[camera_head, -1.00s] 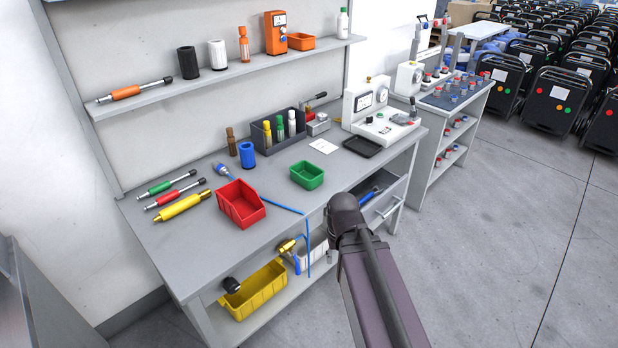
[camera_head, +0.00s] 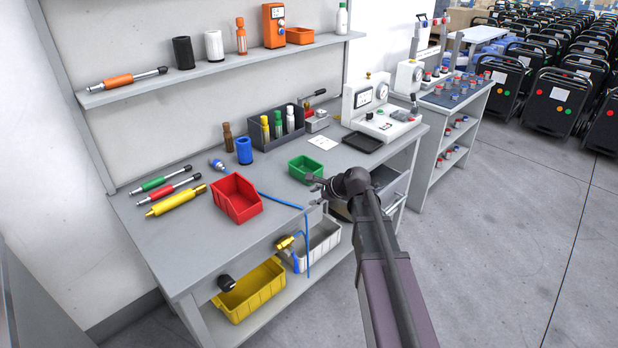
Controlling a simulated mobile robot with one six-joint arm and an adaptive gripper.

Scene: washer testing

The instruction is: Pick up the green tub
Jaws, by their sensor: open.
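The green tub (camera_head: 298,174) is a small open box standing upright on the grey workbench (camera_head: 190,240), near its front edge. My gripper (camera_head: 315,182) is open, just to the right of the tub's near right corner. My arm's wrist partly hides the gripper, and I cannot tell whether a finger touches the tub. No object shows between the fingers.
A red bin (camera_head: 246,208) stands left of the tub, with a blue cable (camera_head: 280,200) between them. A black tray (camera_head: 362,143) and a white gauge device (camera_head: 385,122) are behind right. A dark bottle rack (camera_head: 270,143) is behind left.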

